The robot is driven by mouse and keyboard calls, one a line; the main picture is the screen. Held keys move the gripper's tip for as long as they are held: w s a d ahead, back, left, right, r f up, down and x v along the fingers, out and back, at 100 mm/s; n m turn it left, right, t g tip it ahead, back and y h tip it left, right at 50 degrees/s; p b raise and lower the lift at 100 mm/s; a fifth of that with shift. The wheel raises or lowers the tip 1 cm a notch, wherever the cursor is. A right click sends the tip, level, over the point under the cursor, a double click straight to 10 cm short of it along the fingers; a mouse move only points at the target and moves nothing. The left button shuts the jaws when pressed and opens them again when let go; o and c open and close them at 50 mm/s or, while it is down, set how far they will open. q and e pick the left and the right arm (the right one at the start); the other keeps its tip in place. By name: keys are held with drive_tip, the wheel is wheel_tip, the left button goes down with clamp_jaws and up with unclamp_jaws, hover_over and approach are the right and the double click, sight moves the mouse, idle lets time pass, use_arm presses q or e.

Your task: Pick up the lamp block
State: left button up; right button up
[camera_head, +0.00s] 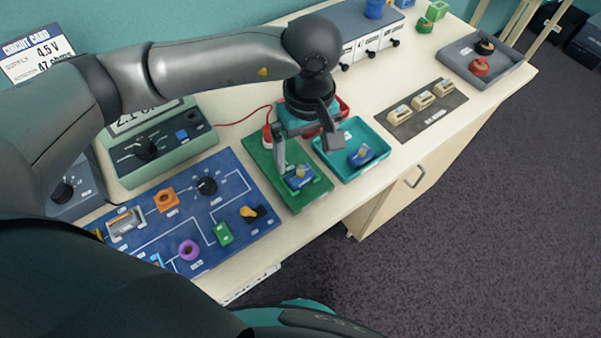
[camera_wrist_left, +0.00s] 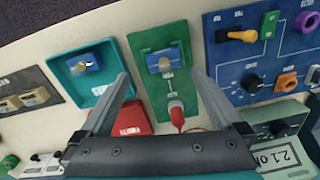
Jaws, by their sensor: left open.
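My left gripper (camera_head: 307,150) is open and empty, its fingers pointing down over the green board. In the left wrist view the gripper (camera_wrist_left: 159,76) has its fingertips spread on either side of that board. A blue block (camera_head: 300,177) with a pale top sits on the green board (camera_head: 287,200); it also shows in the wrist view (camera_wrist_left: 166,61), just beyond the fingertips. A second, similar blue block (camera_head: 362,156) lies in the teal tray (camera_head: 340,136) to the right. I cannot read which one is labelled lamp. My right gripper is not in view.
A blue circuit board (camera_head: 235,180) with several coloured parts lies left of the green board. A red-tipped piece (camera_wrist_left: 177,114) and a red box (camera_wrist_left: 130,118) are near the fingers. A grey tray (camera_head: 500,68) stands farther right. The table's front edge is close.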

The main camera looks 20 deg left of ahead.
sight(301, 166)
use_arm(q)
drive_tip(key=f, duration=0.5)
drive_tip(key=shift+s+a, duration=0.25)
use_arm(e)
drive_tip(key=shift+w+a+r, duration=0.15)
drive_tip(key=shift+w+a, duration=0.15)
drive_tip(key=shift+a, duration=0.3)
use_arm(q)
drive_tip(key=shift+c, duration=0.4)
drive_tip(key=c, duration=1.4)
wheel_tip(301, 166, up, 20)
drive_tip(key=shift+f+p, duration=0.25)
drive_tip(key=shift+p, duration=0.3)
drive_tip(key=shift+c, duration=0.2)
drive_tip(key=shift+r+p, duration=0.5)
drive_tip(key=shift+r, duration=1.3)
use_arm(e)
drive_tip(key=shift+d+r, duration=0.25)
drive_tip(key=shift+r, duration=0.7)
